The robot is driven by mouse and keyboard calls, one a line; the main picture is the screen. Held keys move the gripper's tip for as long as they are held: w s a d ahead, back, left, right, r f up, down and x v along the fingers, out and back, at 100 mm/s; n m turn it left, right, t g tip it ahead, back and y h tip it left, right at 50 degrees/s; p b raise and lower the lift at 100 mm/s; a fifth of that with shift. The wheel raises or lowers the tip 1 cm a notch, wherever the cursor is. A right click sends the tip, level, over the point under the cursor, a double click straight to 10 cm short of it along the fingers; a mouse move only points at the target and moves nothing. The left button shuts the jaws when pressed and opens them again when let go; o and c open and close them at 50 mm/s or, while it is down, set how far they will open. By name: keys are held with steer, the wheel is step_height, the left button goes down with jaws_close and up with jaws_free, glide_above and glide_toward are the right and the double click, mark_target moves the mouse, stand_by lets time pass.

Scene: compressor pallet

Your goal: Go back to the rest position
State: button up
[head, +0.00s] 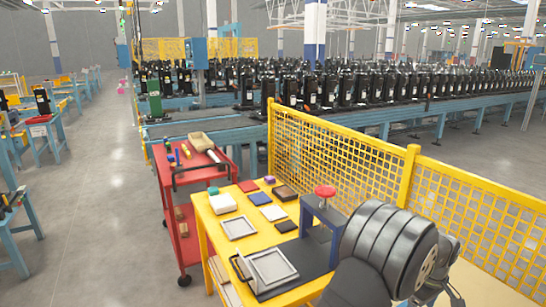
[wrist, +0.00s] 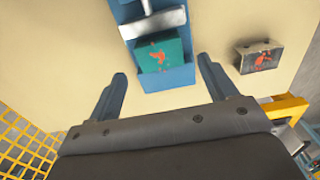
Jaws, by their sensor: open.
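My gripper (wrist: 161,70) shows in the wrist view with its two dark blue-grey fingers spread wide apart. Nothing is held between them. Beyond the fingertips, a teal block with an orange-red mark (wrist: 160,56) sits in a blue holder (wrist: 168,80) against a cream surface. It looks apart from both fingers. In the head view, my dark ribbed arm fills the lower right beside the yellow table (head: 205,225), and the fingers cannot be made out there.
A yellow mesh fence (head: 340,158) runs behind the table; part of it shows in the wrist view (wrist: 22,145). A grey box (wrist: 259,57) is right of the fingers. On the table are a red-topped press (head: 325,191) and trays (head: 271,268). A red cart (head: 178,225) stands left.

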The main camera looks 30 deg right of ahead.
step_height(320, 180, down, 4)
steer(key=shift+r, duration=1.95)
steer(key=shift+f, duration=0.1)
